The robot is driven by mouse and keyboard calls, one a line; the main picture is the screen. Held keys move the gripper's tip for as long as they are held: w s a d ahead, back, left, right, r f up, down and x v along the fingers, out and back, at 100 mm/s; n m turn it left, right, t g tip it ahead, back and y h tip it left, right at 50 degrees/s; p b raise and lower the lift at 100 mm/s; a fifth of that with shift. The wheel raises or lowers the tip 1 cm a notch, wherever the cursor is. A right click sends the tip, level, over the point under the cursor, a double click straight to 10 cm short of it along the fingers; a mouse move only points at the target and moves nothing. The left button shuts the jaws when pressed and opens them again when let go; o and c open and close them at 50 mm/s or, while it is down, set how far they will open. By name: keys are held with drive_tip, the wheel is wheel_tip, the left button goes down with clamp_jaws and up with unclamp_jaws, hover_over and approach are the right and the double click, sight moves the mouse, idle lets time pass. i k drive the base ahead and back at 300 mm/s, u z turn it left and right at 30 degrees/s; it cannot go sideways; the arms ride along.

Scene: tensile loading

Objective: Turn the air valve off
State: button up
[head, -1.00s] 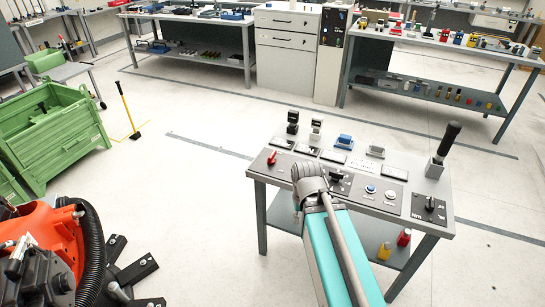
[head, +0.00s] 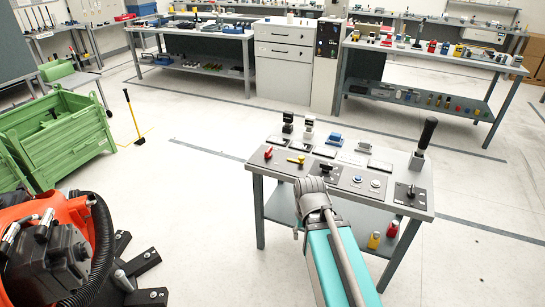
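A small bench (head: 420,208) stands in front of me with controls set in panels along its near edge. A red lever handle (head: 268,153) is at the left of this row, and a yellow lever handle (head: 296,160) is just right of it. I cannot tell for sure which of the two is the air valve. My grey and teal arm reaches up from the bottom of the view, its rounded grey joint in front of the bench's near edge, just below the yellow handle. My gripper cannot be made out; the arm may hide it.
The bench also bears a black knob (head: 325,168), a blue button (head: 357,179), a rotary switch (head: 410,192) and an upright black-handled tool (head: 426,135). Green crates (head: 55,135) stand left. Loaded workbenches and a cabinet (head: 283,60) line the back.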

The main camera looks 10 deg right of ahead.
sight(267, 154)
drive_tip(key=k, duration=0.1)
drive_tip(key=z, duration=0.25)
drive_tip(key=i, duration=1.25)
drive_tip(key=u, duration=0.45)
